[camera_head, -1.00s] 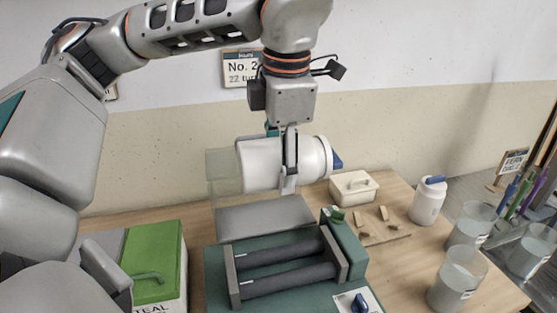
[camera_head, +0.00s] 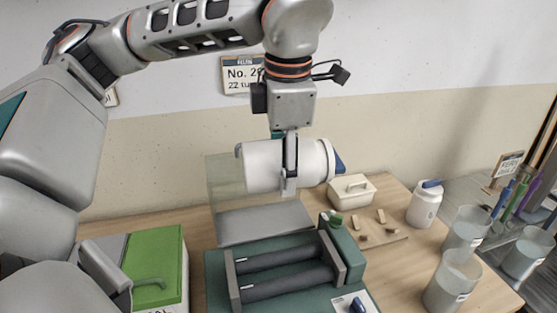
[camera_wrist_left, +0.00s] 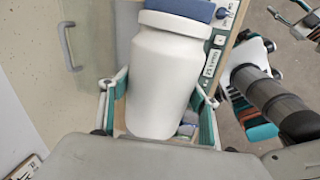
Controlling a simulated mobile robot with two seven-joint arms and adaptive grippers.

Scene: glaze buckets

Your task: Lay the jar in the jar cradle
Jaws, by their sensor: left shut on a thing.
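The white jar (camera_head: 262,166) with a blue lid (camera_head: 339,162) is held in the air on its side, its lid towards the right. My left gripper (camera_head: 289,183) is shut around its middle. In the left wrist view the jar (camera_wrist_left: 165,80) sits between the two fingers (camera_wrist_left: 158,110), with its blue lid (camera_wrist_left: 185,8) at the top. The jar cradle (camera_head: 233,285), a green base with two dark rollers between grey end plates, stands on the bench below the jar. A clear gap separates them. My right gripper is not in view.
A clear guard panel (camera_head: 226,185) rises behind the cradle. A green-topped box (camera_head: 155,262) stands left of it.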

